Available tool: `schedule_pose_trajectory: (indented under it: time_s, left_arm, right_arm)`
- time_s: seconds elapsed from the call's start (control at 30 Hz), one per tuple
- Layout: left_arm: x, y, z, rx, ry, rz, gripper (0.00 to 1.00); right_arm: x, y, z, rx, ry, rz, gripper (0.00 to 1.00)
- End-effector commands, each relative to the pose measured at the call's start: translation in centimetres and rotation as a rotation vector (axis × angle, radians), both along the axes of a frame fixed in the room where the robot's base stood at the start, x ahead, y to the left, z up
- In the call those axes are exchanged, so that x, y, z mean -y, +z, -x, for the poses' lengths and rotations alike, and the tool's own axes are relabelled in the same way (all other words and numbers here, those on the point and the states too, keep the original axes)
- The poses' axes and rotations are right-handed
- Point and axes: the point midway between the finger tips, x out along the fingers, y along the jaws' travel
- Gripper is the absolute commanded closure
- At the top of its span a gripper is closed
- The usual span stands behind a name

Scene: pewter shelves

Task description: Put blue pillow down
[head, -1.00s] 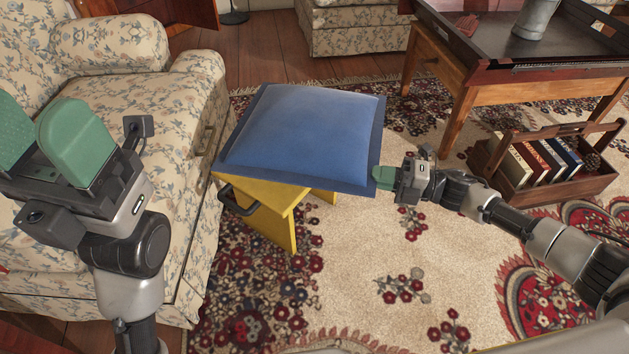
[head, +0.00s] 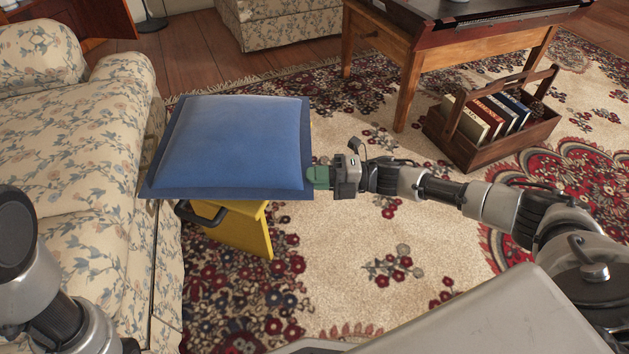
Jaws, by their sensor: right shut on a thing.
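The blue pillow (head: 232,145) is square with a darker flat border. It lies roughly level over a yellow stool (head: 237,228), hiding most of the stool's top; I cannot tell whether it rests on it. My right gripper (head: 318,177) is shut on the pillow's right edge near its front corner, its green fingertips partly in view. On the left only parts of my left arm show; my left gripper is out of view.
A floral sofa (head: 75,200) stands close on the left, beside the stool. A wooden table (head: 415,55) is at the back right, with a wooden book carrier (head: 490,145) on the floor. The patterned rug (head: 350,260) in front is clear.

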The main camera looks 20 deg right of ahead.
Motion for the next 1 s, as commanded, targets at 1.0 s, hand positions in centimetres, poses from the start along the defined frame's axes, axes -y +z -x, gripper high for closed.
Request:
schedule_pose_trajectory:
  time_s: [1.0]
  left_arm:
    - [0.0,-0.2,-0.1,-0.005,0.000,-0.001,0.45]
  right_arm:
    - [6.6,-0.3,2.5,-0.006,-0.005,0.006,0.65]
